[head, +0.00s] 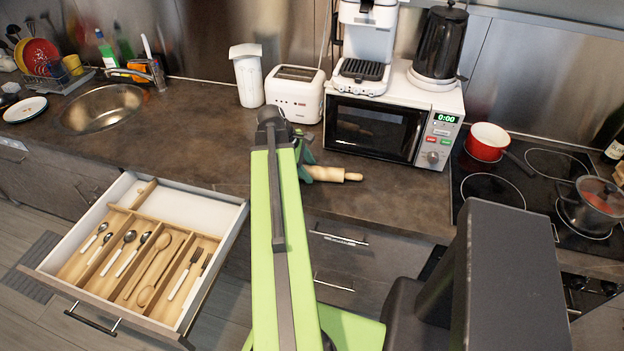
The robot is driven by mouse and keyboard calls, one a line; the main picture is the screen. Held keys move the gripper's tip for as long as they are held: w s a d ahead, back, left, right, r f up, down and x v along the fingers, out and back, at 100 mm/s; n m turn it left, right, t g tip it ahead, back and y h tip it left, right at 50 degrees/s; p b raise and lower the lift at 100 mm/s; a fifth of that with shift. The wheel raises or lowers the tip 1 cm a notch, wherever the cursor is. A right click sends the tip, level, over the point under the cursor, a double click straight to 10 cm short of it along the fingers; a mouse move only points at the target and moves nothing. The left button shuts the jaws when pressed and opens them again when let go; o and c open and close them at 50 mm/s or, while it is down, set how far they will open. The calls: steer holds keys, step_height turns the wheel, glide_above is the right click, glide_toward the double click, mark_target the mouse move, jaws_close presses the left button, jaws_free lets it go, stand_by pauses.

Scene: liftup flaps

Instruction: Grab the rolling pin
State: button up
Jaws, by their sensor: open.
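A light wooden rolling pin (334,174) lies on the dark countertop in front of the microwave. Its right part and handle show; its left part is hidden behind my arm and gripper. My gripper (305,162) is at the left part of the visible pin, partly hidden by my green arm. Its jaws are open. I cannot tell whether the fingers touch the pin or are around it.
A toaster (294,92) and a microwave (391,122) stand behind the pin. An open cutlery drawer (195,206) juts out at the left. A red pot (487,142) and a lidded pot (590,207) are on the hob at the right. Counter right of the pin is clear.

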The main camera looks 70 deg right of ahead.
steer(key=shift+s+d+f, duration=0.15)
steer(key=shift+f, duration=0.45)
steer(key=shift+r, duration=0.2)
jaws_close()
